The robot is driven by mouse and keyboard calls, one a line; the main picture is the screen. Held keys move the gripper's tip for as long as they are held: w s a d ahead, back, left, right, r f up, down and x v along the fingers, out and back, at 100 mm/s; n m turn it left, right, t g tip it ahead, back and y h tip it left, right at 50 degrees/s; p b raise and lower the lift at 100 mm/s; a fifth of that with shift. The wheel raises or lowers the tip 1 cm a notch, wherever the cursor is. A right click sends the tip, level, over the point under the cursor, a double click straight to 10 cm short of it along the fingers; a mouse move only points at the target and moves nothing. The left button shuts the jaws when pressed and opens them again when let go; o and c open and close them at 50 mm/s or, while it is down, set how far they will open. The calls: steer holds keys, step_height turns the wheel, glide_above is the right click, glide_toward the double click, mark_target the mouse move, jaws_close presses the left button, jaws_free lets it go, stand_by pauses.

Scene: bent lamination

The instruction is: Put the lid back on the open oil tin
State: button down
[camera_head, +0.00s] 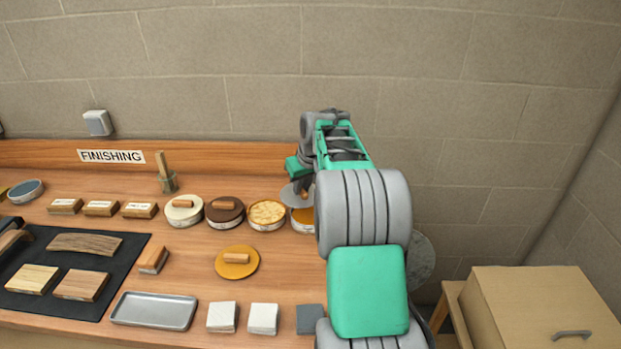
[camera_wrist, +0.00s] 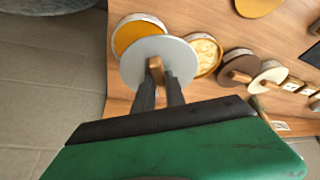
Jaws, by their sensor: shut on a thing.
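My gripper (camera_wrist: 160,86) is shut on the wooden handle (camera_wrist: 156,68) of a round grey lid (camera_wrist: 178,52). In the head view the lid (camera_head: 289,196) shows beside my arm, above the back of the bench. An open tin with smooth amber content (camera_wrist: 127,36) lies beyond the lid in the wrist view, partly covered by it. In the head view this tin (camera_head: 300,219) is partly hidden by my arm. The lid appears held above the tin and offset from it; the exact gap cannot be told. My fingertips are mostly hidden in the head view.
Beside it stands an open tin with lumpy yellow content (camera_head: 267,213), then tins with brown (camera_head: 225,219) and cream (camera_head: 181,217) lids. A mustard lid (camera_head: 237,270) lies in front. A jar with a wooden-handled tool (camera_head: 167,184) stands behind. A metal tray (camera_head: 153,311) is at the front.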

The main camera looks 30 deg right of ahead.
mark_target(311, 192)
steer(key=d, duration=0.3)
steer(key=shift+d+f, duration=0.1)
steer(key=shift+f, duration=0.2)
step_height(311, 192, down, 6)
steer(key=b, duration=0.4)
steer(key=shift+f, duration=0.2)
steer(key=shift+s, duration=0.1)
stand_by(0.5)
steer(key=shift+f+b, duration=0.2)
steer(key=shift+b, duration=0.15)
stand_by(0.6)
steer(key=c, duration=0.8)
jaws_free()
steer(key=shift+r, duration=0.15)
